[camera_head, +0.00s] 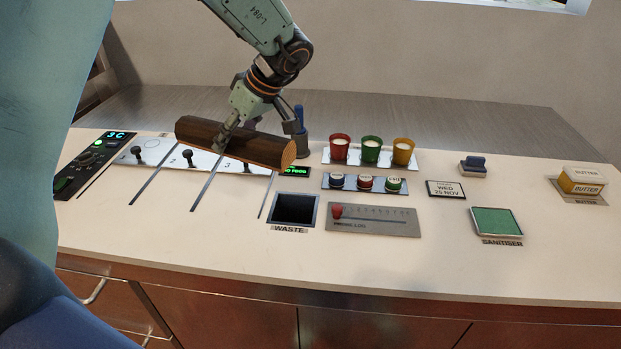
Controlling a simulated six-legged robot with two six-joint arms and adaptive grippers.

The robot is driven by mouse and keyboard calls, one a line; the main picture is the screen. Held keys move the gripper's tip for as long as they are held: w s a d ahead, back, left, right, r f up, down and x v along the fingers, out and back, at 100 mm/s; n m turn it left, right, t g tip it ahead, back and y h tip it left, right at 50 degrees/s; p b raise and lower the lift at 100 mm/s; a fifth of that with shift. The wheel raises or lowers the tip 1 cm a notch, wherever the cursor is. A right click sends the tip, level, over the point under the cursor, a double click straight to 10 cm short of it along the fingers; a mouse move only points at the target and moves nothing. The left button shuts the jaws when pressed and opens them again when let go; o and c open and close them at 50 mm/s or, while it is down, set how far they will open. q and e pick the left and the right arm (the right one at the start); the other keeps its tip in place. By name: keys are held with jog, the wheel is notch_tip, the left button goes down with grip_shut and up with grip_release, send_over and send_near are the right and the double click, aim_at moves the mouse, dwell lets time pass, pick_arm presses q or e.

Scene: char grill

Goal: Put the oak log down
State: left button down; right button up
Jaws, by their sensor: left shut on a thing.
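The oak log (262,149) is a dark brown length of wood with a pale cut end facing right. My left gripper (230,130) comes down from the top and is shut on the log near its middle. One finger lies across the log's near side; the other is mostly hidden behind it. The log lies roughly level over the back left of the white counter (330,262), in front of a blue-handled item in a grey holder (303,143). I cannot tell whether the log touches the surface below. My right gripper is not in view.
Beneath the log is a pale panel (127,157) with black knobs. Right of it are a waste opening (293,209), red, green and yellow cups (372,149), a slider panel (372,220), a green sanitiser pad (494,221) and butter (582,180). The front counter strip is clear.

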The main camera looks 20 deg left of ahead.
pick_arm(q)
jog(key=d, duration=0.1)
jog(key=d+p, duration=0.1)
jog(key=d+m, duration=0.1)
jog(key=d, duration=0.1)
jog(key=shift+s+f+p, duration=0.15)
jog(key=shift+f+p, duration=0.25)
jog(key=shift+d+f+t, duration=0.3)
jog(key=shift+d+f, duration=0.85)
jog(key=shift+f, duration=0.1)
jog(key=shift+d+f, duration=0.2)
jog(key=shift+f, duration=0.1)
send_over(262, 206)
jog(key=d, duration=0.2)
notch_tip(262, 206, down, 6)
jog(key=shift+r+b, duration=0.25)
jog(key=shift+b, duration=0.2)
jog(key=shift+d+f, duration=0.15)
jog(key=shift+f, duration=0.55)
notch_tip(262, 206, down, 2)
jog(key=shift+f, duration=0.5)
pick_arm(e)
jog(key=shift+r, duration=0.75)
